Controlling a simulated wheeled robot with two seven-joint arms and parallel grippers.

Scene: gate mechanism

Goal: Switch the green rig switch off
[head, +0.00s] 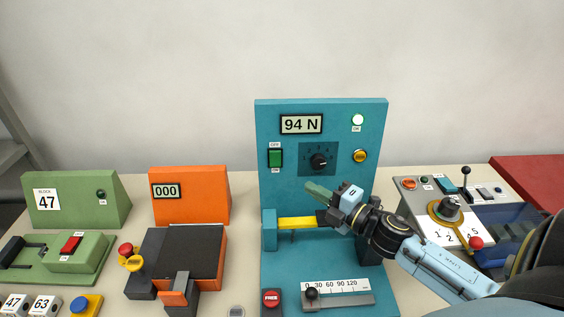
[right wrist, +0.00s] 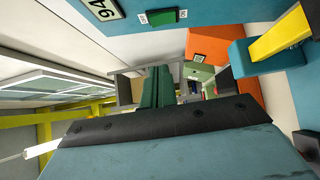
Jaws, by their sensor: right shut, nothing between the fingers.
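The green rig switch (head: 275,158) is a green rocker on the upright teal panel (head: 330,175), between a label reading OFF above and one that seems to read ON below. It also shows near the top of the right wrist view (right wrist: 163,17). My right gripper (head: 308,187) is shut and empty, its green fingers pointing left in front of the panel, below and right of the switch and apart from it. The fingers also show in the right wrist view (right wrist: 157,88). My left gripper is in neither view.
A yellow bar (head: 297,223) lies below my gripper. An orange box (head: 190,197) stands to the left. Space before the switch is clear.

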